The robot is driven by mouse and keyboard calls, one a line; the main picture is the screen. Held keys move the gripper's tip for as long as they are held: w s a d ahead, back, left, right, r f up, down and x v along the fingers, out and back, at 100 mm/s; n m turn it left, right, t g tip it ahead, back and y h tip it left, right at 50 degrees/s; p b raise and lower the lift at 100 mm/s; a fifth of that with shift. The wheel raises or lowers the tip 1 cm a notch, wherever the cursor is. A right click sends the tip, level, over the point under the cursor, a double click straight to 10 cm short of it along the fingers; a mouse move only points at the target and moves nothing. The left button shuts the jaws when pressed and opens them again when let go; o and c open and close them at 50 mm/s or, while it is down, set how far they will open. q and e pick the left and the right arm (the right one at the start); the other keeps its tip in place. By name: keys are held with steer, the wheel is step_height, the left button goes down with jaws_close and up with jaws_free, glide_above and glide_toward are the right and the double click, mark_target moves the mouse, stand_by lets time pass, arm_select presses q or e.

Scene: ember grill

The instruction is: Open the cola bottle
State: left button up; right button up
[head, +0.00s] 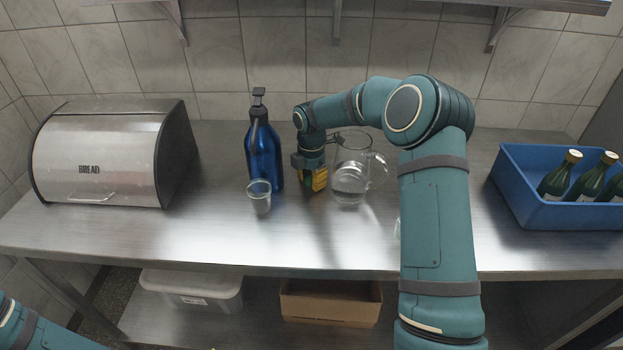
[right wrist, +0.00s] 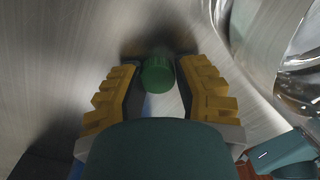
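My right gripper (head: 315,188) points down low over the steel worktop, between the blue bottle and the glass pitcher. In the right wrist view its yellow-padded fingers (right wrist: 158,76) close in on a small green cylinder (right wrist: 158,75), cap-like, with their dark tips against both its sides. I cannot tell whether a bottle is below it. No cola bottle can be made out in the head view; the arm and gripper cover part of the worktop. My left arm shows at the lower left corner, its gripper out of view.
A blue bottle (head: 262,155) and small glass (head: 259,197) stand just left of the gripper. A glass pitcher (head: 352,185) stands close right. A blue crate (head: 565,215) holds green bottles (head: 559,176) at far right. A bread box (head: 95,155) is left.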

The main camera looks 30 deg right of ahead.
mark_target(311, 180)
steer(key=shift+o, duration=0.5)
steer(key=shift+r, duration=0.15)
step_height(311, 180, up, 12)
steer(key=p, duration=0.2)
